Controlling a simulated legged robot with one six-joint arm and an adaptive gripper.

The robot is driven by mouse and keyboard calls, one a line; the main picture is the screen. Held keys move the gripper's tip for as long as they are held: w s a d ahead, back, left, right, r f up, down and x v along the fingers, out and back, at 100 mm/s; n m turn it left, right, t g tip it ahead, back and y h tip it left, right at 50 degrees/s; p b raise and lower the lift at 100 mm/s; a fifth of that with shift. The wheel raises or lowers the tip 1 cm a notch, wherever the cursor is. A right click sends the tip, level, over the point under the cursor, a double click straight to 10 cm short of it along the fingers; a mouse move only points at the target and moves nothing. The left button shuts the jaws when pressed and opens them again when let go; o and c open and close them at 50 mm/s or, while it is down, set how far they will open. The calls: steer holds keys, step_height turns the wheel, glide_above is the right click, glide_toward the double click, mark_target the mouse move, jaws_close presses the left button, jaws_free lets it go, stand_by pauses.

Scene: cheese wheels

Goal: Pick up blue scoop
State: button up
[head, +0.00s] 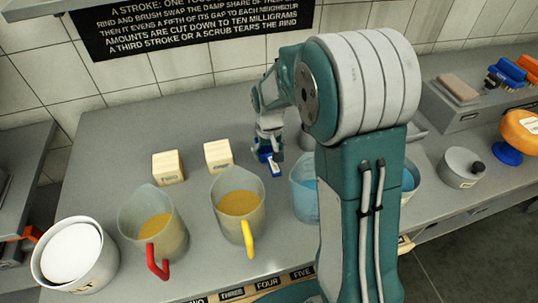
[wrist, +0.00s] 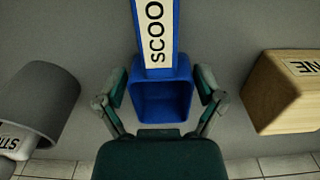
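The blue scoop (wrist: 160,98) is in the middle of the wrist view, with its hollow towards the camera and its white-labelled handle running to the top edge. In the head view its blue part (head: 265,157) shows at the counter, just under my gripper (head: 269,146). My gripper's two fingers (wrist: 161,86) stand close on either side of the scoop's bowl. They look open around it; whether a pad touches the bowl is hard to tell. My arm hides part of the counter in the head view.
Pale blocks (head: 218,155) stand left of the scoop; one (wrist: 290,90) is near in the wrist view. A grey cylinder (wrist: 40,105) is on the other side. Jugs with yellow contents (head: 238,204) and a blue jug (head: 304,190) stand in front. Counter behind is clear.

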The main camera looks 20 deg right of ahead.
steer(key=c, duration=0.3)
step_height(320, 180, up, 18)
steer(key=shift+r, duration=0.1)
stand_by(0.6)
